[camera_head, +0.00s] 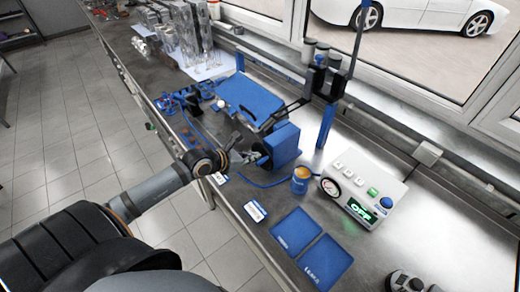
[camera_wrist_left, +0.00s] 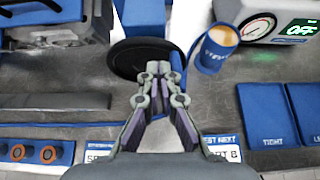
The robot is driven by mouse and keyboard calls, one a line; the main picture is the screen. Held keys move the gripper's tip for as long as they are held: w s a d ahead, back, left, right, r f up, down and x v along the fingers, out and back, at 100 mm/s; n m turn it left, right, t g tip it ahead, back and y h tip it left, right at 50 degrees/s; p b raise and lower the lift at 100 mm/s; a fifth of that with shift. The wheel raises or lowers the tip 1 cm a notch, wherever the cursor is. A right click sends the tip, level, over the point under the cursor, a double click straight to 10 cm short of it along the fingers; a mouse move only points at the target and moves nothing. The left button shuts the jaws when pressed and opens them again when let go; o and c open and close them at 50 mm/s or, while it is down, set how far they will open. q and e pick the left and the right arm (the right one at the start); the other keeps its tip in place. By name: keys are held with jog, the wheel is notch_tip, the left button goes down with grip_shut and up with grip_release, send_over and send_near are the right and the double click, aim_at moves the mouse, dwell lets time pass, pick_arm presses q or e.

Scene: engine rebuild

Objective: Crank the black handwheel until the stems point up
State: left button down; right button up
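The black handwheel (camera_wrist_left: 128,60) is a dark round disc at the upper middle of the left wrist view. It is on the near side of a blue housing (camera_head: 283,145); in the head view my gripper and wrist mostly hide it. My left gripper (camera_wrist_left: 158,68) has its fingertips together, overlapping the wheel's right part beside a blue upright piece (camera_wrist_left: 175,60). I cannot tell whether a handle is between the tips. It also shows in the head view (camera_head: 246,152). A blue fixture (camera_head: 250,97) stands behind the housing; I cannot make out the stems.
A blue cup (camera_head: 300,180) and a control box (camera_head: 362,190) reading OFF stand to the right. Two blue mats (camera_head: 297,232) lie near the bench front. Clear metal-like parts (camera_head: 180,35) stand at the back left. A dark, grey-jointed part, possibly my right gripper, is cut off at the lower right.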

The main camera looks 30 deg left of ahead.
aim_at(258, 165)
pick_arm(q)
jog(key=shift+s+d, duration=0.1)
jog(key=shift+d, duration=0.1)
jog(key=shift+s+d+f, duration=0.1)
jog(key=shift+d+f, duration=0.15)
jog(key=shift+d, duration=0.05)
jog(key=shift+s+d, duration=0.1)
jog(key=shift+d, duration=0.05)
jog(key=shift+s+d+f, duration=0.1)
jog(key=shift+d+f, duration=0.15)
jog(key=shift+f, duration=0.05)
dwell(0.4)
jog(key=shift+s+d+f+b, duration=0.1)
jog(key=shift+d+f+b, duration=0.15)
jog(key=shift+f+b, duration=0.15)
